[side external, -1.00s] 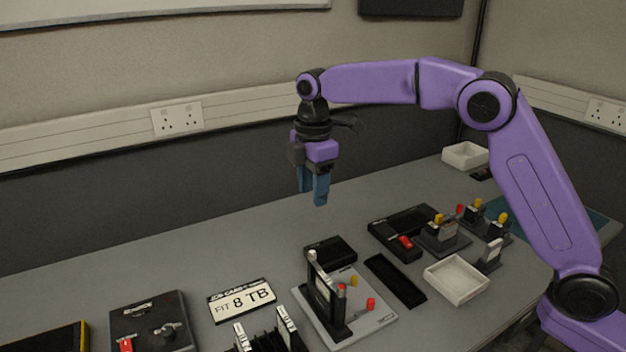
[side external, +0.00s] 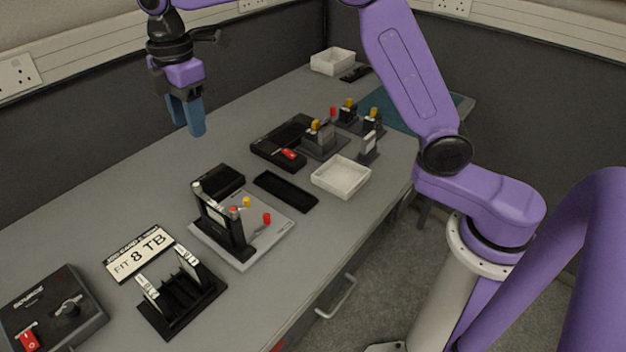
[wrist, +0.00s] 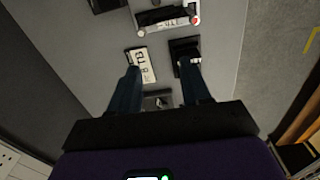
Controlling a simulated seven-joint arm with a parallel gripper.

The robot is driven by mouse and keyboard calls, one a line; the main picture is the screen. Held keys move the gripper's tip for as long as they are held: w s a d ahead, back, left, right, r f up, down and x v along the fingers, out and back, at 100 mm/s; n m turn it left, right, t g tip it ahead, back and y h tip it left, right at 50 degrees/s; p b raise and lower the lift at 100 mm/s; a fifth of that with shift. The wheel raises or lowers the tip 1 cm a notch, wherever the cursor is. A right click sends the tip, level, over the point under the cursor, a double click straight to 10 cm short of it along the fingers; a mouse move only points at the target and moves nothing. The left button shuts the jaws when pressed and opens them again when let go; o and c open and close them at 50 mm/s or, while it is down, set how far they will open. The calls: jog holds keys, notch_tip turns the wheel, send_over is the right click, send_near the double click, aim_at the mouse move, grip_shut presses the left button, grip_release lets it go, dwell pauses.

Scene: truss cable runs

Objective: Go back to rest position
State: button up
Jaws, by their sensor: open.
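My gripper (side external: 186,114) hangs fingers down above the far side of the grey bench, with blue fingers apart and nothing between them. In the side view it is raised well clear of the bench top and touches nothing. In the wrist view my gripper (wrist: 160,88) shows both fingers spread, with bench items seen below and beyond them.
On the bench (side external: 110,200) are an "8 TB" sign (side external: 139,254), a black slotted rack (side external: 182,300), a grey board with a black upright holder (side external: 243,228), a switch box (side external: 50,308), white trays (side external: 341,177) and connector stands (side external: 322,138). A wall stands behind.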

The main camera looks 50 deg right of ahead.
jog(key=s+d+f+m, duration=0.1)
jog(key=s+d, duration=0.4)
jog(key=s, duration=0.6)
jog(key=s+d+f+m, duration=0.2)
jog(key=s+d, duration=0.4)
jog(key=s, duration=0.6)
jog(key=s+d+f+m, duration=0.2)
jog(key=s+d+f, duration=0.2)
jog(key=s, duration=0.7)
jog(key=shift+s+d, duration=0.2)
jog(key=shift+d, duration=1)
jog(key=shift+r, duration=0.1)
